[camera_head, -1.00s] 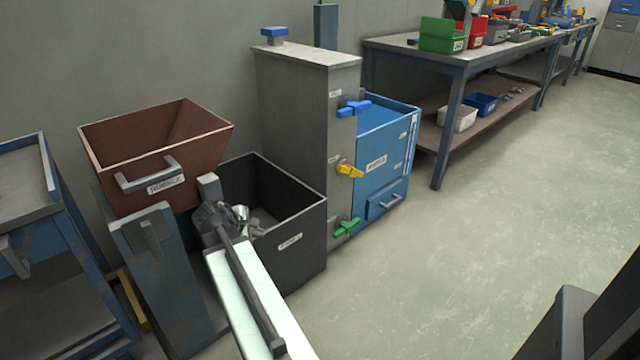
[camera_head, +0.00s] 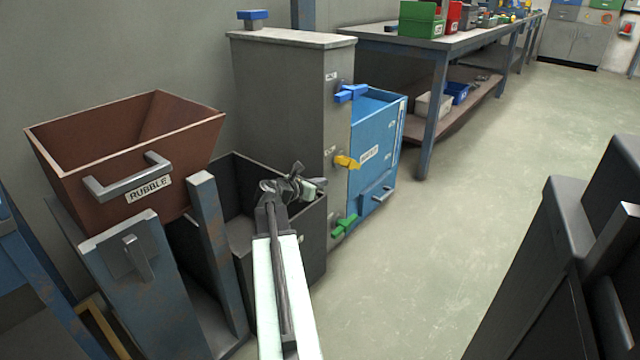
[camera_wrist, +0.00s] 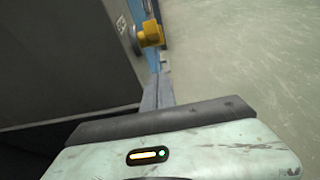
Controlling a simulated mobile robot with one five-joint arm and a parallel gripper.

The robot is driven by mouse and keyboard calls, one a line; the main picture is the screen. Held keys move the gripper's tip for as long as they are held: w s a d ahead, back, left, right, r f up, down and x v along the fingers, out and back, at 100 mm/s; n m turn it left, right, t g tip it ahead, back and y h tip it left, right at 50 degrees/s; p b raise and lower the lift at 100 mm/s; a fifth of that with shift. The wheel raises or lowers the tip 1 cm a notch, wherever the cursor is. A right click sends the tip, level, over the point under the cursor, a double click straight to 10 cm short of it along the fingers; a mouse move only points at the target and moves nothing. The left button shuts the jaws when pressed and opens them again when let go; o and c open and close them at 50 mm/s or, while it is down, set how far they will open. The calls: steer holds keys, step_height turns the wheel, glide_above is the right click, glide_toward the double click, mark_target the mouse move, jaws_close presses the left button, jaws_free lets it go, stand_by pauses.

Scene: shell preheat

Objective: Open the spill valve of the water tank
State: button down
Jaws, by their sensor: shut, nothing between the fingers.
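A tall grey tank (camera_head: 285,85) stands against the wall. Its right face carries a blue valve handle (camera_head: 350,93) at the top, a yellow valve handle (camera_head: 346,161) in the middle and a green valve handle (camera_head: 344,225) low down. The small labels beside them are too small to read, so I cannot tell which one is the spill valve. My gripper (camera_head: 312,185) is shut and empty, left of the yellow handle and apart from it, over the dark bin. The yellow handle (camera_wrist: 151,34) also shows at the top of the wrist view.
A dark open bin (camera_head: 315,235) stands before the tank. A brown rubble hopper (camera_head: 75,170) on a blue-grey stand is at left. A blue box (camera_head: 378,150) adjoins the tank's right side. A workbench (camera_head: 435,58) stands behind; open floor (camera_head: 460,220) lies right.

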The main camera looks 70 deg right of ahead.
mark_target(348, 163)
steer(key=s+d+r+p, duration=0.1)
steer(key=s+d+p, duration=0.1)
steer(key=d, duration=0.5)
steer(key=shift+d+r, duration=0.2)
steer(key=shift+d, duration=0.15)
